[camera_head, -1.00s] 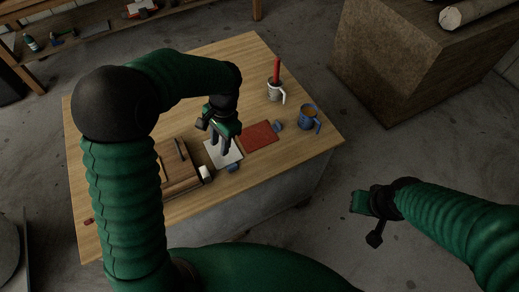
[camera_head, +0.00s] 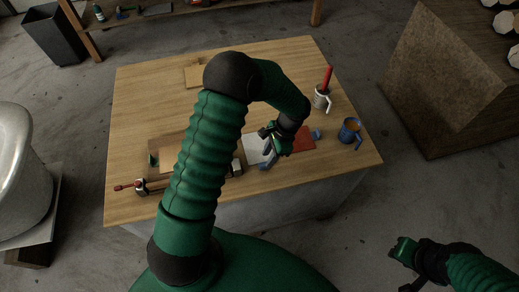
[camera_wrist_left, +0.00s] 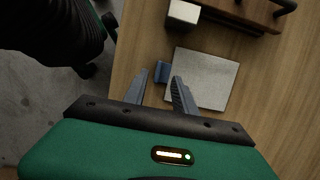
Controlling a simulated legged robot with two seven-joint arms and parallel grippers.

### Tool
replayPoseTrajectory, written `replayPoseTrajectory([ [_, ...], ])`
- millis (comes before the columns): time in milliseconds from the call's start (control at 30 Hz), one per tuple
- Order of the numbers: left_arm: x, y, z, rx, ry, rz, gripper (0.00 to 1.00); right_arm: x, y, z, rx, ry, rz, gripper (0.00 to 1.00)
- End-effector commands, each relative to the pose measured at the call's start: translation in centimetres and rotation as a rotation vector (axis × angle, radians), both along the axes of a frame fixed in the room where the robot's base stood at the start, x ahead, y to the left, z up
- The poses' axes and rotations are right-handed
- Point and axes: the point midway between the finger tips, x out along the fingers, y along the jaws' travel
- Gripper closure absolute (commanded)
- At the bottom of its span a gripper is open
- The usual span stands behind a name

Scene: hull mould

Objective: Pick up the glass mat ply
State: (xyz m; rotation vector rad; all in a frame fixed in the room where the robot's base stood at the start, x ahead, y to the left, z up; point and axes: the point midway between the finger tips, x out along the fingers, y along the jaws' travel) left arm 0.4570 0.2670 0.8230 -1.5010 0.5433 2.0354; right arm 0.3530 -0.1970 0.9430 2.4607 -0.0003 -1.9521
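The glass mat ply looks like a pale grey-white square sheet (camera_head: 256,147) lying flat on the table; it also shows in the left wrist view (camera_wrist_left: 205,78). A small blue tab (camera_wrist_left: 162,72) is at its left edge in that view. My left gripper (camera_head: 266,162) is over the ply's near side, partly covering it in the head view. In the wrist view its two fingers (camera_wrist_left: 160,80) are apart, with the tab seen in line with the gap between them. Whether they touch it cannot be told. My right gripper (camera_head: 405,266) is open and empty, off the table.
A red sheet (camera_head: 301,139) with a blue tab (camera_head: 317,134) lies right of the ply.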

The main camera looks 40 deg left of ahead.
Motion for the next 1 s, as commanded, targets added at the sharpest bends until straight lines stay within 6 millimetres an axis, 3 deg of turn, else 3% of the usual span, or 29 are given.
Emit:
replayPoseTrajectory([
  [100, -0.7, 0.1, -2.3, -0.002, 0.006, 0.001, 0.67, 0.0, 0.0, 0.1, 0.0, 0.0, 0.0, 0.72],
  [233, -1.0, 0.4, -3.7, -0.001, 0.002, 0.0, 0.67, 0.0, 0.0, 0.1, 0.0, 0.0, 0.0, 0.72],
  [433, -1.0, 0.4, -3.8, 0.0, 0.001, 0.0, 0.67, 0.0, 0.0, 0.1, 0.0, 0.0, 0.0, 0.72],
  [700, -1.0, 0.4, -3.8, 0.0, 0.001, 0.0, 1.0, 0.0, 0.0, 0.1, 0.0, 0.0, 0.0, 0.72],
  [1000, -1.0, 0.4, -3.8, -0.001, 0.001, 0.0, 1.0, 0.0, 0.0, 0.1, 0.0, 0.0, 0.0, 0.72],
])
